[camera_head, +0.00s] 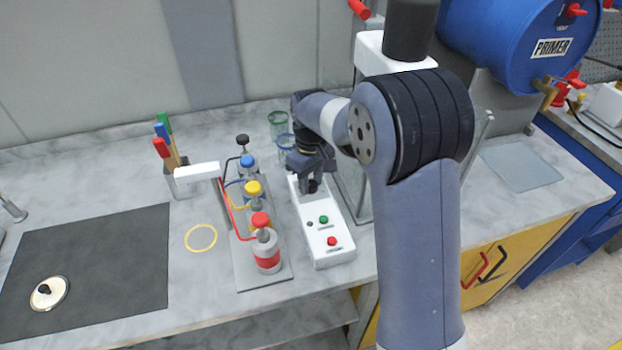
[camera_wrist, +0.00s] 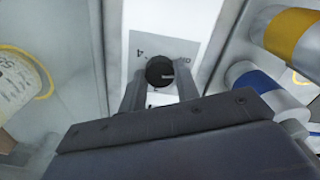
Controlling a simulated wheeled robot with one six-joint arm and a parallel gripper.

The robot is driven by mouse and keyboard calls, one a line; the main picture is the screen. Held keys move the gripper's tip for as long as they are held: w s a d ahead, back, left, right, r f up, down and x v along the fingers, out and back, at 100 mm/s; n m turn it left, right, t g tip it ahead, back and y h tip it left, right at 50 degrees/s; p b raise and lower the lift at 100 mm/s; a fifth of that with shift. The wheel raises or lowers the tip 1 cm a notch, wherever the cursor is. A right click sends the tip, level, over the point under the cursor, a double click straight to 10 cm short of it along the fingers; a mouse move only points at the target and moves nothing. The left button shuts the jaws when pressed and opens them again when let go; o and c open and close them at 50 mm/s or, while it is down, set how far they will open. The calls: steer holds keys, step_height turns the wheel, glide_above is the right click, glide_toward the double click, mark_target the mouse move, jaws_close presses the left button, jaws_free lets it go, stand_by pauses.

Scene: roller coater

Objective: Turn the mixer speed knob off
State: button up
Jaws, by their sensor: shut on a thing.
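The mixer speed knob (camera_wrist: 159,72) is a black round knob with a pale pointer line, on a grey dial plate (camera_wrist: 178,48) in the wrist view. The pointer line points right in that view. My gripper (camera_wrist: 159,88) has its two fingers on either side of the knob and is shut on it. In the head view my gripper (camera_head: 311,184) is at the far end of the white control box (camera_head: 335,256), and it mostly hides the knob. The box also carries a green button (camera_head: 324,219) and a red button (camera_head: 332,241).
Bottles with blue, yellow and red caps (camera_head: 260,220) stand on a grey tray (camera_head: 276,279) just left of the box. Glass beakers (camera_head: 278,120) stand behind my gripper. A dark mat (camera_head: 105,235) lies at left. A blue primer drum (camera_head: 520,45) is at the back right.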

mark_target(311, 184)
steer(key=shift+r+n, duration=0.1)
steer(key=shift+n, duration=1.6)
steer(key=o, duration=1)
step_height(311, 184, up, 11)
steer(key=shift+f+b, duration=0.15)
steer(key=shift+b, duration=0.2)
